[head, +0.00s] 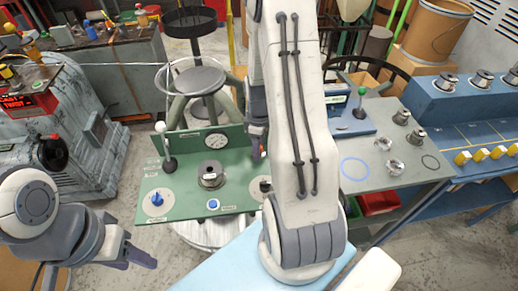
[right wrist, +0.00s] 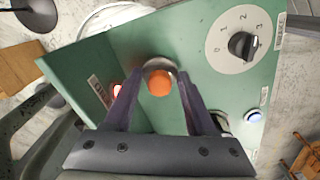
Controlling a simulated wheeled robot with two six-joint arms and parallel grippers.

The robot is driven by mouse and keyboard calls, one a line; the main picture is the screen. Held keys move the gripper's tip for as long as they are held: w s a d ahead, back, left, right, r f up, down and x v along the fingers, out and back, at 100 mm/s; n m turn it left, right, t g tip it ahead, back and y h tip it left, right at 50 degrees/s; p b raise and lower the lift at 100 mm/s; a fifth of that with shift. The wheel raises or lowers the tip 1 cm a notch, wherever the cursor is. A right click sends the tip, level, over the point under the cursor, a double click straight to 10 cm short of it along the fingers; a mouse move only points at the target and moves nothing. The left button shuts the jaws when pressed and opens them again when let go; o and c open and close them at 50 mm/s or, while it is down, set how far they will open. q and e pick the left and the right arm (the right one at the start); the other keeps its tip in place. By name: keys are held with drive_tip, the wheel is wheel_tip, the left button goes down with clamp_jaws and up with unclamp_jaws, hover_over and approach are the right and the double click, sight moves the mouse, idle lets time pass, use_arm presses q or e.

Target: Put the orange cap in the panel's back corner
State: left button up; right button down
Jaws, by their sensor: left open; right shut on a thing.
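The green panel (head: 185,203) has an upright back wall with a gauge (head: 219,150). In the right wrist view the panel (right wrist: 205,40) lies under my right gripper (right wrist: 159,78). That gripper is shut on the orange cap (right wrist: 159,84), which sits between its two fingers over a round metal piece (right wrist: 158,63) near the back wall. I cannot tell whether the cap touches that piece. In the head view my right arm hides much of the panel's right side, with the gripper (head: 257,146) partly showing by the back wall. My left gripper (head: 138,258) is open and empty, off the panel's front left.
The panel carries a white-knobbed lever (head: 168,158), a metal piece on a round base (head: 211,174), a blue knob (head: 157,199) and a blue button (head: 213,204). The wrist view shows a numbered dial (right wrist: 243,45) and a red light (right wrist: 117,91). A grey bench (head: 395,165) stands right.

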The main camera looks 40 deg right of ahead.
drive_tip(key=shift+f, duration=0.75)
drive_tip(key=shift+f, duration=0.2)
drive_tip(key=shift+c, duration=1.1)
unclamp_jaws()
drive_tip(key=shift+r, duration=0.1)
